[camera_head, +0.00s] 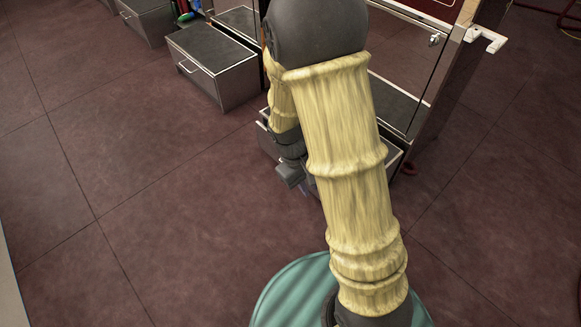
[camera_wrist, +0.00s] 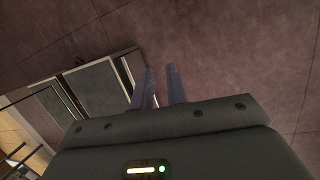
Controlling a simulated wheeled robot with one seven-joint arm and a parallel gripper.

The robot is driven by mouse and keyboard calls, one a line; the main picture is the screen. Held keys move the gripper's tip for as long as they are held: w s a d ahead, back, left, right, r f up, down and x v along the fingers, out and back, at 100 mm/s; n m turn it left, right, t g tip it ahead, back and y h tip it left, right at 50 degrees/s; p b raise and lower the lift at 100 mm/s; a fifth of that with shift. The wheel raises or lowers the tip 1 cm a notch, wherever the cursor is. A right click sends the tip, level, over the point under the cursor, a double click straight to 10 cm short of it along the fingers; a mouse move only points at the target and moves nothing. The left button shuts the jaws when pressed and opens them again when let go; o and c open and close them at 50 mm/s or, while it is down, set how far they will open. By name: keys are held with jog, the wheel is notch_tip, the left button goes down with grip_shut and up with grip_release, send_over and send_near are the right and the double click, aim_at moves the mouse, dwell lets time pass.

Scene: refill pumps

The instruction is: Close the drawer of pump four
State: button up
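A drawer (camera_head: 393,154) with a metal rim stands pulled out at the foot of the rightmost pump cabinet (camera_head: 408,60), mostly hidden behind my arm. No pump number is readable, so I cannot tell whether it is pump four's. In the wrist view, a grey-topped drawer (camera_wrist: 95,90) with a pale edge lies left of my fingers. My gripper (camera_head: 303,191) points down near the drawer's front in the head view. In the wrist view, my gripper (camera_wrist: 161,70) shows two fingers with a narrow empty gap between them. I cannot tell whether it touches the drawer.
Another pulled-out drawer (camera_head: 212,60) with a handle stands to the left, and a further one (camera_head: 148,18) beyond it. A white bracket (camera_head: 486,39) sticks out from the cabinet's right side. The tiled floor (camera_head: 130,190) at left and front is clear.

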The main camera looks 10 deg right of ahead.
jog(key=s+d+r+m+t+y+p, duration=0.1)
jog(key=s+r+m+t, duration=0.3)
jog(key=r, duration=0.9)
jog(key=shift+d+m+y+p, duration=0.15)
jog(key=shift+m+y+p, duration=0.35)
jog(key=shift+y+p, duration=0.35)
jog(key=shift+r, duration=0.1)
